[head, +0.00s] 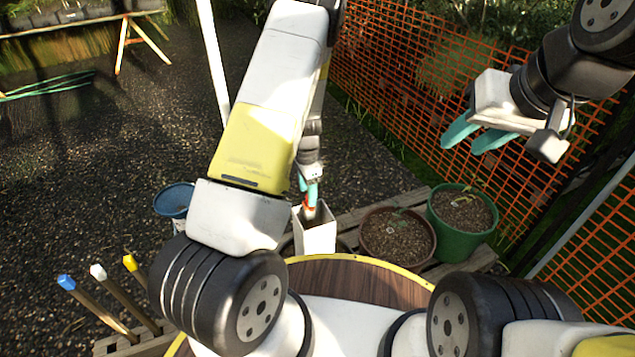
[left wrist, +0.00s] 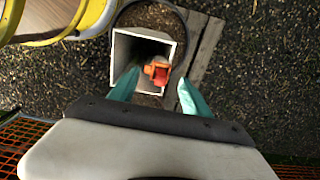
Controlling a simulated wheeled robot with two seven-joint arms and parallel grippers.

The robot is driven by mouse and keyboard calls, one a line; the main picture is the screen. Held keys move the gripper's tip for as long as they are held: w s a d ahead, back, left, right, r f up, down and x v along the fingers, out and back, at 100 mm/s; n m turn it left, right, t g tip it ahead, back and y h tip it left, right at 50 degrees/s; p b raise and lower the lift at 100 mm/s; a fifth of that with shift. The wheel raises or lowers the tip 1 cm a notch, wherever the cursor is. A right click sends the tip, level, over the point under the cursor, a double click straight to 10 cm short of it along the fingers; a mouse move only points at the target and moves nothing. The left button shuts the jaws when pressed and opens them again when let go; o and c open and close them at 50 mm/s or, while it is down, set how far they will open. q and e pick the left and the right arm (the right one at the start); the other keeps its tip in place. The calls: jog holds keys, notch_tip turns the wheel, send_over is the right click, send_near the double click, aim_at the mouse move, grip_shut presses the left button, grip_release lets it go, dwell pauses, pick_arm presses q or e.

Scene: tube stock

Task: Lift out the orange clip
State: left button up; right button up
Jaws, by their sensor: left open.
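The orange clip (head: 309,212) shows at the mouth of a white square tube (head: 315,239). In the left wrist view the clip (left wrist: 157,71) sits inside the opening, close to the right wall of the tube (left wrist: 116,50). My left gripper (head: 311,190) is open above the tube, teal fingers pointing down. In the left wrist view its fingers (left wrist: 160,76) lie on either side of the clip, one over the opening, the other near the right wall's outer side. Contact cannot be told. My right gripper (head: 462,143) is raised at the right, fingers apart and empty.
A brown pot (head: 398,258) and a green pot (head: 463,230) with soil stand right of the tube. A blue bucket (head: 174,200) stands left. Several color-tipped stakes (head: 118,295) stand lower left. Orange mesh fence (head: 400,85) runs behind.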

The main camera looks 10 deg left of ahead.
pick_arm(q)
notch_tip(320, 180, down, 4)
jog(key=shift+w+d+f, duration=0.1)
jog(key=shift+w+d, duration=0.05)
grip_shut()
dwell(0.3)
